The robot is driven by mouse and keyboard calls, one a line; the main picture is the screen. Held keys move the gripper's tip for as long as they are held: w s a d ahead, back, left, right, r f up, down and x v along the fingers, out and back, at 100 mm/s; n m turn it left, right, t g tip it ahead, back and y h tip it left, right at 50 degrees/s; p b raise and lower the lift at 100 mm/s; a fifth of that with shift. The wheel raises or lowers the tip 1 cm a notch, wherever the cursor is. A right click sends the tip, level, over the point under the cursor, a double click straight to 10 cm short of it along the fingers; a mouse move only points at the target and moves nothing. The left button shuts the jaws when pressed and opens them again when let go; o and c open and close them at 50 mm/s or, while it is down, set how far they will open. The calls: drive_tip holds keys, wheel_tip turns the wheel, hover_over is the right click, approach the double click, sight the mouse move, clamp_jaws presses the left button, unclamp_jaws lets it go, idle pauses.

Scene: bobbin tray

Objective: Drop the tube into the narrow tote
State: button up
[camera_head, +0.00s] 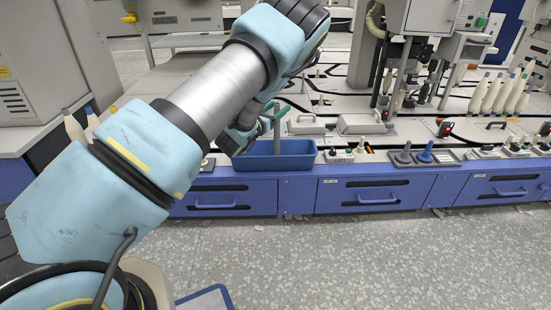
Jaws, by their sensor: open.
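The blue narrow tote (300,161) sits on the edge of the workbench, just right of my forearm. A slim grey tube (277,140) stands nearly upright at the tote, its lower end hidden behind or inside the tote's front wall. My gripper (274,117) is just above it, with teal fingers at the tube's upper end. The fingers are open, small in the picture and partly hidden by my wrist. I cannot tell whether a finger still touches the tube.
A black tray with dark and blue cones (425,153) lies right of the tote. Several cream bobbins (493,94) stand at the far right. Grey machine housings (362,124) stand behind. Blue drawers (375,194) line the bench front. The floor (380,265) in front is clear.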

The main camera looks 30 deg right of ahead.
drive_tip(key=shift+a, duration=0.1)
drive_tip(key=p+v, duration=0.1)
drive_tip(key=v, duration=0.9)
drive_tip(key=shift+s+a+p, duration=0.2)
drive_tip(key=shift+s+p, duration=0.1)
drive_tip(key=shift+p, duration=0.1)
